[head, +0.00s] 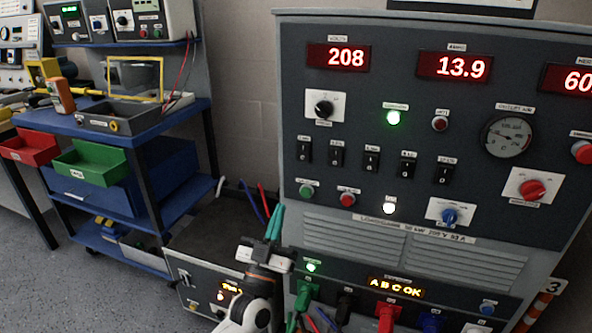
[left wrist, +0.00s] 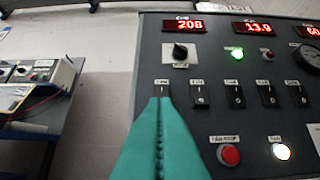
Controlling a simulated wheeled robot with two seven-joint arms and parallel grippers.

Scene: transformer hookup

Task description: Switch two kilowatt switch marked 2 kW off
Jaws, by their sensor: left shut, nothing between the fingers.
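A row of several black rocker switches sits on the dark front panel of the load bank. The leftmost switch (head: 304,150) also shows in the left wrist view (left wrist: 162,87), and the second switch (head: 337,156) stands just right of it (left wrist: 198,92). The labels above them are too small to read surely, so I cannot tell which is marked 2 kW. My left gripper (head: 278,208) is shut and empty, its teal fingers pointing up, below and left of the switches in the head view. In the left wrist view its tips (left wrist: 160,99) cover the leftmost switch's lower edge.
Above the row are a rotary knob (head: 324,108), a lit green lamp (head: 393,117) and red displays reading 208 and 13.9. Below are a green button (head: 306,191) and a red button (head: 347,199). Plugged cables (head: 387,316) crowd the bottom. A blue cart (head: 160,127) stands left.

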